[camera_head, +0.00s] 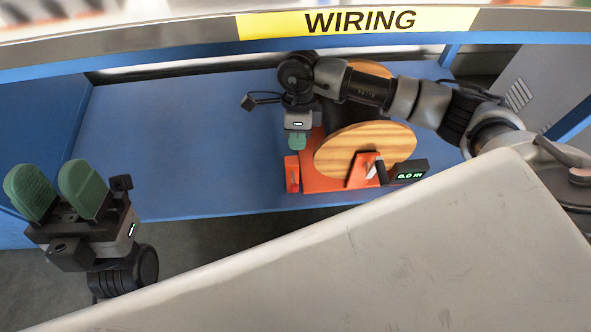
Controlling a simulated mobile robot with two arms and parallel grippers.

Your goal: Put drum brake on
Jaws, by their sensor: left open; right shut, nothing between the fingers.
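An orange dispenser frame (307,153) stands on the blue bench and carries a drum with wooden flanges. The near flange (362,149) shows as a tilted oval. A small lever (376,170) with a dark grip is at an orange bracket in front of the drum. I cannot tell whether it is the brake or how it is set. My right gripper (297,142) is shut and empty, pointing down above the frame's left side. Its arm hides part of the drum. My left gripper (51,190) is open and empty, fingers up, at the far left, away from the frame.
A small display (408,173) reading about 0.0 m sits at the frame's right front. The blue bench (190,140) is clear left of the frame. A yellow WIRING sign (358,21) runs along the overhead rail. A grey cabinet (535,75) with vents stands at the right.

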